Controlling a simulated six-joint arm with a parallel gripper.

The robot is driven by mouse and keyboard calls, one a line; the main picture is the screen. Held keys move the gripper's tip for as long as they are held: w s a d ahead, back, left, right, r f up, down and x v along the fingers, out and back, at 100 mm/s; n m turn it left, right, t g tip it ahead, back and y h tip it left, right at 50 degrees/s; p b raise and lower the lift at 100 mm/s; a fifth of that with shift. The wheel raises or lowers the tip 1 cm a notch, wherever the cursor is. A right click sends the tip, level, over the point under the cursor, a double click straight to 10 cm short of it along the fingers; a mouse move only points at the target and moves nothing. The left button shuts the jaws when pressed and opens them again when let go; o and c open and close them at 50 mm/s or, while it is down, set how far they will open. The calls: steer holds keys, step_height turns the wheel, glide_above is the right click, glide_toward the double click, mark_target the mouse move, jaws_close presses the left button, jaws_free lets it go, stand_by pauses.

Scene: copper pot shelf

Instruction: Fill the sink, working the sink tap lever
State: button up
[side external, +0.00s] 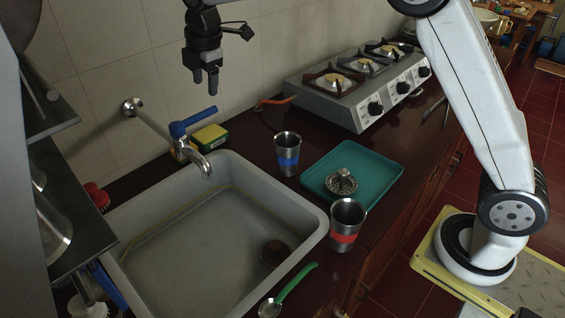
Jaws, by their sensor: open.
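The sink (310,252) is a grey basin set in the dark red counter. A dark round drain or plug (275,253) shows on its floor at the right; I cannot tell which, and I see no clear water. The chrome sink tap (197,160) comes from the tiled wall and its spout hangs over the basin's back edge. I see no stream from it. Its blue lever (193,121) points up and to the right. My gripper (206,84) points down in front of the wall, above the lever in the picture, open and empty, apart from it.
A yellow-green sponge (209,137) lies behind the tap. A blue-banded steel cup (288,155), a red-banded cup (345,226) and a teal tray (379,180) stand right of the sink. A green-handled spoon (295,284) lies at the front rim. A stove (350,105) stands behind.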

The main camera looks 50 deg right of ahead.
mark_target(206, 110)
steer(key=shift+w+f, duration=0.25)
steer(key=shift+f, duration=0.9)
steer(key=shift+w+f, duration=0.2)
steer(key=shift+f, duration=1)
steer(key=shift+w+f, duration=0.25)
steer(key=shift+f, duration=0.9)
jaws_close()
